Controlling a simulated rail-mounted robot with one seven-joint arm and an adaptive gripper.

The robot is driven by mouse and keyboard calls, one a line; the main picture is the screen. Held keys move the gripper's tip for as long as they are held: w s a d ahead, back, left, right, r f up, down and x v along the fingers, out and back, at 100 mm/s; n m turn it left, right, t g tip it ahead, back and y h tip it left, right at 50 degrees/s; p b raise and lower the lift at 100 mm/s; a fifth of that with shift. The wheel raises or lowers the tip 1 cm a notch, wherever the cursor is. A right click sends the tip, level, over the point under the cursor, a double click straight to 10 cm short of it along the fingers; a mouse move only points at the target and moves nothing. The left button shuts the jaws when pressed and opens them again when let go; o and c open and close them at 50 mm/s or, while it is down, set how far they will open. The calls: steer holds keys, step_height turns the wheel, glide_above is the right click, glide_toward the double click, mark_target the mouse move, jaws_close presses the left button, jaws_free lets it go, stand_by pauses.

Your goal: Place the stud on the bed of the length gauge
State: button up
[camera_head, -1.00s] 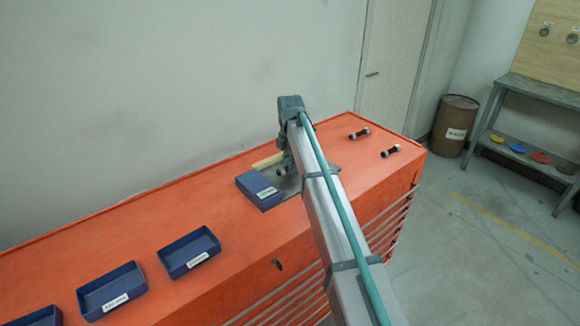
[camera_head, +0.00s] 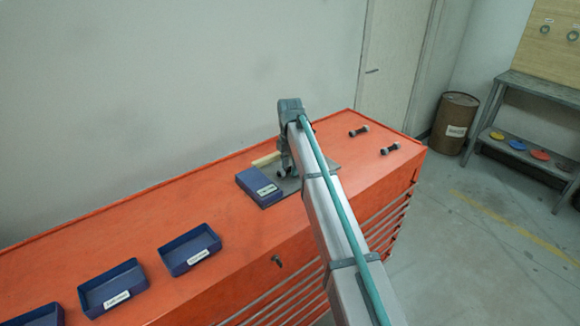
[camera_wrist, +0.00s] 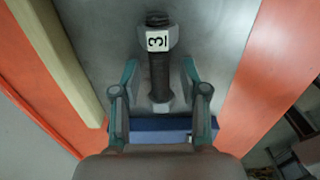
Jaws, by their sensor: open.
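The length gauge shows a grey bed plate (camera_head: 292,185), a cream strip (camera_head: 265,160) along its far side and a labelled blue block (camera_head: 257,185) at its left end. In the wrist view, a dark stud (camera_wrist: 160,75) with a nut at each end and a white tag "3" lies on the grey bed (camera_wrist: 215,40), beside the cream strip (camera_wrist: 60,60). My gripper (camera_wrist: 160,80) is open, with one finger on either side of the stud's shank and a gap at each side. The blue block (camera_wrist: 150,128) shows behind the fingers. My gripper (camera_head: 285,168) largely hides the stud in the head view.
Two more studs, one farther back (camera_head: 358,131) and one nearer (camera_head: 390,149), lie on the orange cabinet top (camera_head: 225,195) to the right. Blue trays (camera_head: 190,248) (camera_head: 112,288) stand at the left. A wall runs behind the cabinet.

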mark_target(290, 167)
step_height(290, 167, up, 12)
steer(key=b, duration=0.3)
steer(key=shift+r, duration=0.15)
